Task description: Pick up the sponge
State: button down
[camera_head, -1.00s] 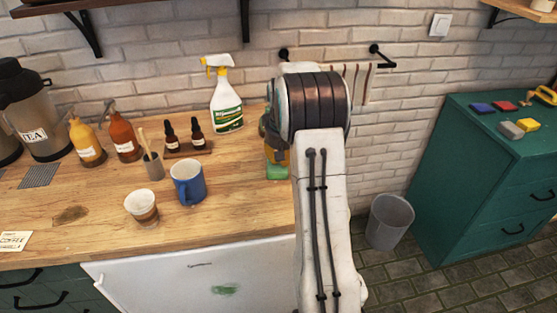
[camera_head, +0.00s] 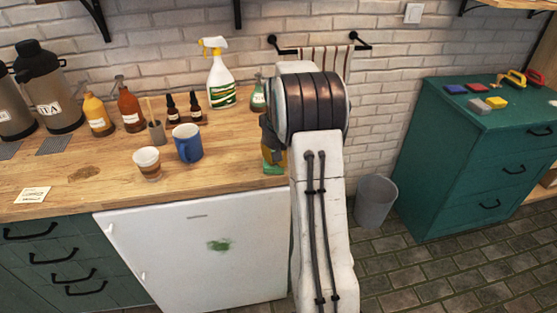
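My arm reaches out over the right end of the wooden counter, and its thick dark-ringed joint hides most of my gripper (camera_head: 271,140). A small sponge, yellow above and green below (camera_head: 274,167), shows just under the gripper at the left side of the arm. It keeps its place against the arm while the room shifts, so it appears held. The fingertips themselves are mostly hidden behind the arm.
The counter (camera_head: 110,178) bears a blue mug (camera_head: 188,144), a paper cup (camera_head: 147,164), a white spray bottle (camera_head: 221,80) and several other bottles. A grey bin (camera_head: 376,203) stands on the floor beside a green cabinet (camera_head: 455,170) with coloured blocks on top.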

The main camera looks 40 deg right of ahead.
jog(key=shift+s+f, duration=0.15)
jog(key=shift+f, duration=0.05)
jog(key=shift+r+p, duration=0.7)
jog(key=shift+r, duration=0.05)
jog(key=shift+a+f, duration=0.1)
jog(key=shift+f, duration=0.1)
jog(key=s+a+b, duration=0.3)
jog(key=s+a, duration=0.2)
jog(key=s, duration=0.5)
jog(key=shift+s, duration=0.3)
jog(key=shift+r, duration=0.1)
